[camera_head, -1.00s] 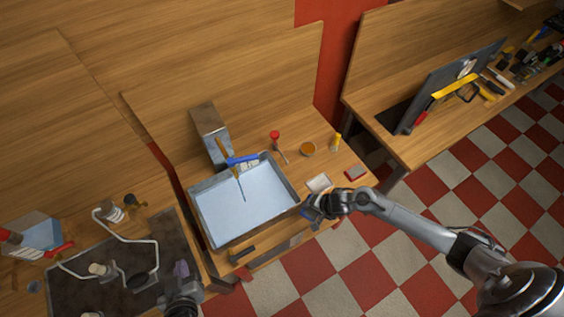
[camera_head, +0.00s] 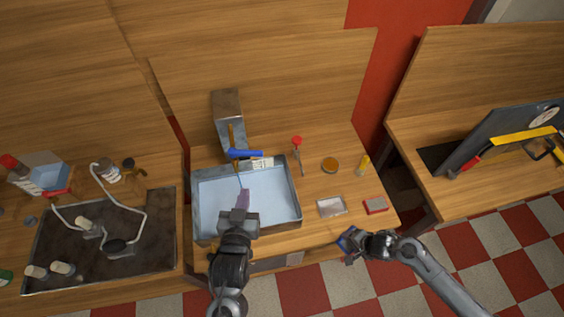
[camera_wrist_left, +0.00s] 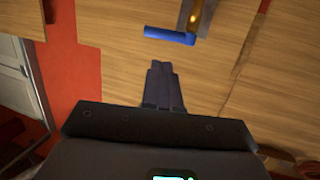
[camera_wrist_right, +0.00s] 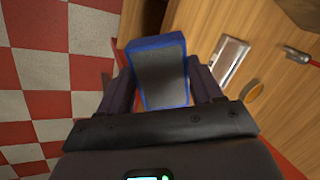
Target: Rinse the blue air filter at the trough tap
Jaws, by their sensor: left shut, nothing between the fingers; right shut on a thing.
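The blue air filter (camera_wrist_right: 160,75), a blue frame around a grey mesh, is held between the fingers of my right gripper (camera_wrist_right: 155,85). In the head view the filter (camera_head: 346,240) is partly hidden by my right gripper (camera_head: 355,246), by the bench's front edge, right of the trough. The trough (camera_head: 297,205) is a grey-walled basin with a pale blue inside. The tap (camera_head: 231,137) with its blue handle (camera_head: 246,153) stands at its back; a thin line runs down below it. My left gripper (camera_head: 242,200) is shut and empty over the trough, short of the blue handle (camera_wrist_left: 170,36).
A white tray (camera_head: 331,206) and a red-edged grey block (camera_head: 375,205) lie right of the trough. Behind them are an amber dish (camera_head: 330,164), a yellow bottle (camera_head: 363,165) and a red-topped item (camera_head: 297,145). A dark mat with a bent tube (camera_head: 139,230) lies left.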

